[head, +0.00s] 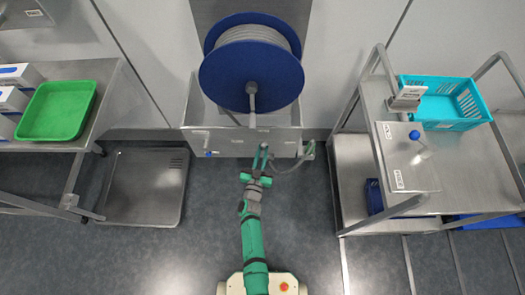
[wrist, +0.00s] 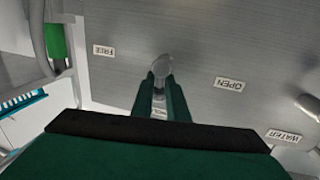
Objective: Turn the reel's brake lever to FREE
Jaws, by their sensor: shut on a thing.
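The hose reel (head: 240,80) has large blue flanges and stands at the back centre in the head view, above a steel cabinet front (head: 225,145). My gripper (head: 263,150) reaches up to that front below the reel. In the wrist view my gripper (wrist: 162,80) is shut on a grey lever with a rounded end (wrist: 163,64), taken to be the brake lever. The FREE label (wrist: 104,50) is on the panel to the left of the lever. Another label (wrist: 160,112) shows between my fingers, mostly hidden and unreadable. The lever's pivot is hidden.
OPEN (wrist: 230,84) and WATER (wrist: 284,136) labels are to the right of the lever. A steel cart (head: 455,185) with a turquoise basket (head: 440,122) stands right. A floor platform (head: 145,185) lies left.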

